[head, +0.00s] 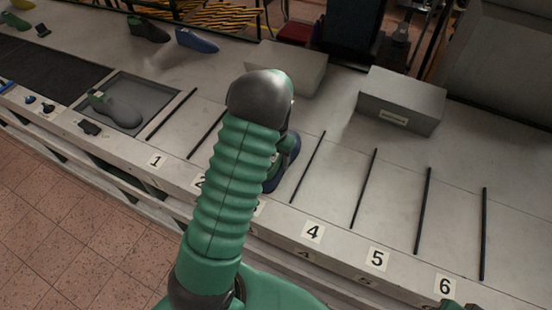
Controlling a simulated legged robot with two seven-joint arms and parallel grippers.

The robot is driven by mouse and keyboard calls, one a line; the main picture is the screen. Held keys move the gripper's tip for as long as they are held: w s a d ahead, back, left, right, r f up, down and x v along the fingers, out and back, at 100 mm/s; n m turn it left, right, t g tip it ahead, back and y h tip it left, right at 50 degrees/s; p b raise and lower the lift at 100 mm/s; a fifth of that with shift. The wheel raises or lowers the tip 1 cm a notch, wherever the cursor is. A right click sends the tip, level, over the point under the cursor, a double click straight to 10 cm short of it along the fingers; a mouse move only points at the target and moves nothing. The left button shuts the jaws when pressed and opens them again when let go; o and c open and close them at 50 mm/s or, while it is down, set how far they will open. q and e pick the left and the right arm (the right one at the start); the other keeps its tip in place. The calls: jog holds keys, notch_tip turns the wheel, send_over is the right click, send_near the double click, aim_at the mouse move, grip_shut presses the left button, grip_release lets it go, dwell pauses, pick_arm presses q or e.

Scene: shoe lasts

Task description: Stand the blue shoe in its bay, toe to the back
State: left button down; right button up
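A dark blue shoe (291,160) shows beside my arm in bay 3, partly hidden behind it. Its sole seems low, near the bench top, but I cannot tell whether it touches or which way its toe points. My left arm rises across the middle of the view and bends down behind its dark cap. The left gripper is mostly hidden there, close to the shoe, and its fingers cannot be made out. Only a small green and dark part of my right arm shows at the bottom edge; its gripper is not visible.
Dark divider strips part the numbered bays; bays 4 (314,232), 5 and 6 look clear. A grey tray (146,88) holds a grey-green shoe (115,108). Two grey boxes (402,98) (287,66) stand at the back.

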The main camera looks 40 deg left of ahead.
pick_arm(q)
jog(key=shift+w+a, duration=0.1)
jog(key=shift+w, duration=0.05)
jog(key=c, duration=0.6)
grip_release()
jog(key=shift+a+f, duration=0.1)
jog(key=shift+a, duration=0.05)
jog(key=shift+o, duration=0.2)
